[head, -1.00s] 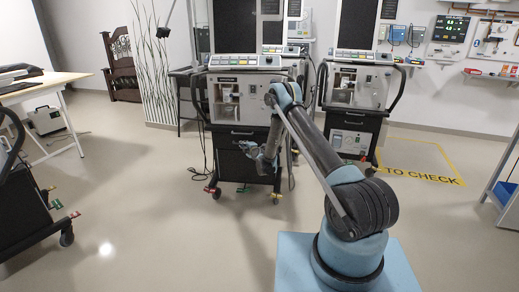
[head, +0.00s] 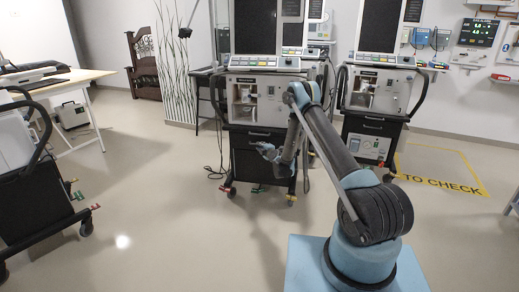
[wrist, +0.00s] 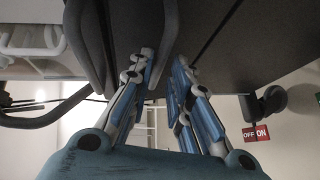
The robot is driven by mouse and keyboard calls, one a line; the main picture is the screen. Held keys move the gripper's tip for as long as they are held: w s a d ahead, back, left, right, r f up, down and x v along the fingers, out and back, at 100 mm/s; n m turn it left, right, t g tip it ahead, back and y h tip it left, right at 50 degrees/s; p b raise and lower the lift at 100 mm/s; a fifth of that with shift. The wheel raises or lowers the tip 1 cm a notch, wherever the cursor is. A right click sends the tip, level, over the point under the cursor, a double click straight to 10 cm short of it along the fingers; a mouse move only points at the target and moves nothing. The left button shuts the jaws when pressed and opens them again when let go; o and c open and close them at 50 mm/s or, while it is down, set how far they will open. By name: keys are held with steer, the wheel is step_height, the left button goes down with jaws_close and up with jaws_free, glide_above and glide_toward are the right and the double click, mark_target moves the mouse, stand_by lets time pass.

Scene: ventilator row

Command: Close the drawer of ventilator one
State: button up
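A ventilator (head: 267,94) on a black cart stands in the middle of the head view, and a second ventilator (head: 377,93) stands to its right. I cannot read which is ventilator one. The middle cart has a dark drawer front (head: 262,141) with a pale handle; whether it sticks out I cannot tell. My gripper (head: 266,151) is in front of that cart at drawer height, and it appears empty. In the wrist view my gripper (wrist: 163,62) has its fingers a small gap apart, near dark panels and a curved black bar (wrist: 92,45). Contact is unclear.
Another black cart (head: 45,205) stands at the left, near a table (head: 60,82). A yellow floor marking (head: 440,181) lies at the right. The floor (head: 160,200) between the left and middle carts is clear. A caster (wrist: 270,102) shows beside an OFF/ON tag (wrist: 256,132).

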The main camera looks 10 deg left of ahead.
steer(key=shift+v, duration=2.5)
steer(key=shift+s+a, duration=0.1)
steer(key=shift+a, duration=0.05)
steer(key=s+d+r+m+g+h, duration=0.15)
steer(key=d+r, duration=0.25)
steer(key=r, duration=0.5)
steer(key=s+d+r+m+g, duration=0.1)
steer(key=s+d+r+m, duration=0.15)
steer(key=r, duration=0.75)
steer(key=s+d+r+m+g+h, duration=0.25)
steer(key=s+d+r+m, duration=0.35)
steer(key=s+d+r, duration=0.65)
steer(key=s+d+m+g+h, duration=0.1)
steer(key=s+d+m+g, duration=0.15)
steer(key=s+d, duration=0.7)
steer(key=s+d+m+g+h, duration=0.1)
steer(key=s+d+m, duration=0.15)
steer(key=s, duration=1.35)
steer(key=s+d+f+m+g+h, duration=0.1)
steer(key=s+d+f+m, duration=0.1)
steer(key=s, duration=0.5)
steer(key=s+d+f+m+g, duration=0.1)
steer(key=s+d+f+m, duration=0.2)
steer(key=s, duration=0.5)
steer(key=s+d+f+m+g+h, duration=0.1)
steer(key=s+d+f+m, duration=0.1)
steer(key=s, duration=0.6)
steer(key=shift+d+f+m+h, duration=0.2)
steer(key=shift+d+m+h, duration=0.1)
steer(key=shift+d+m, duration=0.25)
